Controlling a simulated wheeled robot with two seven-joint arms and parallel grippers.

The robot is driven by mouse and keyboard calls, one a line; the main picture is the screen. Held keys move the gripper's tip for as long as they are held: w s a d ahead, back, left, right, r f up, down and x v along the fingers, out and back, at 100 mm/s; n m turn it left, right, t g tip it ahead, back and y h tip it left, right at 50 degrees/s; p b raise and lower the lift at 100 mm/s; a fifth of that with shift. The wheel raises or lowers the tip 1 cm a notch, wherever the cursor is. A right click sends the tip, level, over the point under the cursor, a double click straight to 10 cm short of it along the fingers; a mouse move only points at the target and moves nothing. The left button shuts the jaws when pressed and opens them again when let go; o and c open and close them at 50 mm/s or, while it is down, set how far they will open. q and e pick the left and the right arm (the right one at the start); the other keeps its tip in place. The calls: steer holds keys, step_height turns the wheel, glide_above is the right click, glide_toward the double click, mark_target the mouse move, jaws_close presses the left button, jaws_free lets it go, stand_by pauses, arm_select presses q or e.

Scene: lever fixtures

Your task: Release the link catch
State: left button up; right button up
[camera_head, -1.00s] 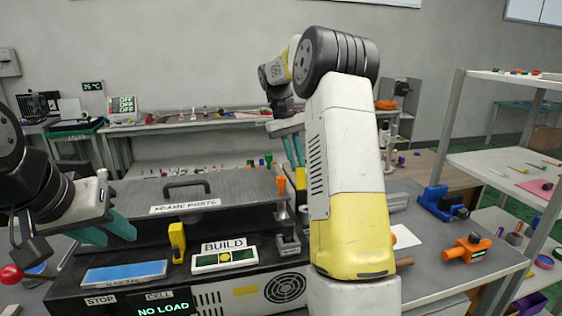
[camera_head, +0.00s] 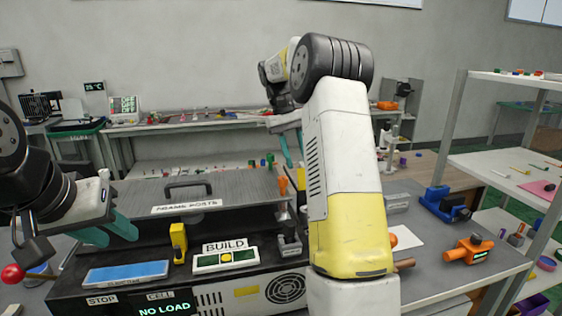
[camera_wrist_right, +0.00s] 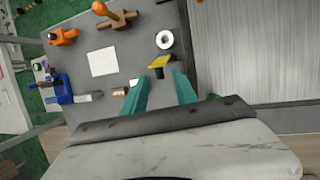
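I cannot tell for sure which part is the link catch. A yellow-and-black piece (camera_wrist_right: 160,67) is just beyond my right gripper (camera_wrist_right: 161,76) in the right wrist view, apparently apart from it. My right gripper is open with nothing seen between its teal fingers; they also show in the head view (camera_head: 294,150). An orange-handled lever on a brown base (camera_wrist_right: 118,14) lies further off; my right arm largely hides it in the head view. My left gripper (camera_head: 124,238) is open and empty left of the console.
The console (camera_head: 125,292) has a yellow handle (camera_head: 178,243), a BUILD button panel (camera_head: 225,259) and a NO LOAD display. A white ring (camera_wrist_right: 164,39), white card (camera_wrist_right: 102,61), blue vise (camera_head: 445,205) and orange clamp (camera_head: 468,250) stand on the grey bench. Shelving is at the right.

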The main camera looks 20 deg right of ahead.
steer(key=v, duration=0.6)
steer(key=shift+r, duration=0.2)
steer(key=shift+w+a, duration=0.1)
steer(key=s+a+r+n+t+y, duration=0.1)
steer(key=s+a+r+t, duration=0.1)
steer(key=s, duration=0.4)
steer(key=s+a+r+t+y, duration=0.1)
steer(key=s+a+r+t, duration=0.15)
steer(key=s, duration=0.35)
steer(key=s+a+f+t+y, duration=0.1)
steer(key=s+a+f+t, duration=0.1)
steer(key=s, duration=0.6)
steer(key=s+a+f+t+y, duration=0.1)
steer(key=s+a+f+t, duration=0.2)
steer(key=s+a+f, duration=0.2)
steer(key=s+f, duration=0.1)
steer(key=s, duration=0.1)
steer(key=shift+s+f, duration=0.35)
steer(key=shift+s, duration=0.05)
